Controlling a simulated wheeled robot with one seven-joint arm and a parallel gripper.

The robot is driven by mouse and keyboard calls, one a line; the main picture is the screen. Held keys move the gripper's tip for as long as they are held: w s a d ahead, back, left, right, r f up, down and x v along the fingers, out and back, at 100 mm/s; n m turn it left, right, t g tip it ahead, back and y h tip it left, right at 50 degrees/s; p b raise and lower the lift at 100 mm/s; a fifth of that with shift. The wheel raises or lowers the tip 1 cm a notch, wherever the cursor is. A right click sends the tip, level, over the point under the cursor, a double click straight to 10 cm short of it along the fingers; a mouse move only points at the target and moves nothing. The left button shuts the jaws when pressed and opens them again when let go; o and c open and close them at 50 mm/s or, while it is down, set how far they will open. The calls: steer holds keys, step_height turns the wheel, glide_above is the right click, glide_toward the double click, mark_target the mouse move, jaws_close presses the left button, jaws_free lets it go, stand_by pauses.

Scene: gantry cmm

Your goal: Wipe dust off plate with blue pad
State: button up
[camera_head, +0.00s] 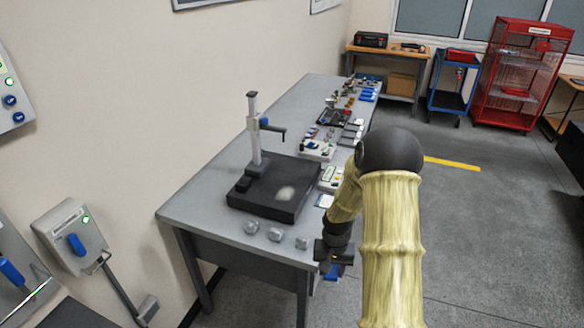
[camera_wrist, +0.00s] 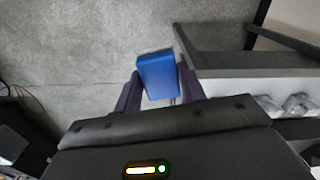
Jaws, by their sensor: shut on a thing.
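The black plate (camera_head: 260,204) lies on the near end of the grey table, with a pale dust patch (camera_head: 285,194) on its top. A height gauge stand (camera_head: 254,130) rises from the plate's far left part. My gripper (camera_wrist: 158,84) is shut on the blue pad (camera_wrist: 156,72), which sits between the two dark fingers. In the head view the blue pad (camera_head: 334,272) shows at the arm's end, right of the table's near corner and partly hidden by my wrist. It is apart from the plate.
The grey table (camera_head: 200,192) has several small grey metal pieces (camera_head: 275,234) along its near edge. Many instruments and a white box (camera_head: 318,149) crowd its far half. Open floor (camera_head: 470,230) lies to the right. A blue cart and red cage (camera_head: 520,75) stand far back.

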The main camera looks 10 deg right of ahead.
steer(key=a+f+n, duration=0.4)
steer(key=a+f, duration=0.4)
steer(key=a, duration=0.1)
steer(key=shift+s+a+n, duration=0.15)
steer(key=shift+a+n, duration=0.05)
steer(key=shift+n, duration=0.1)
steer(key=shift+s+f, duration=0.1)
steer(key=shift+s, duration=0.05)
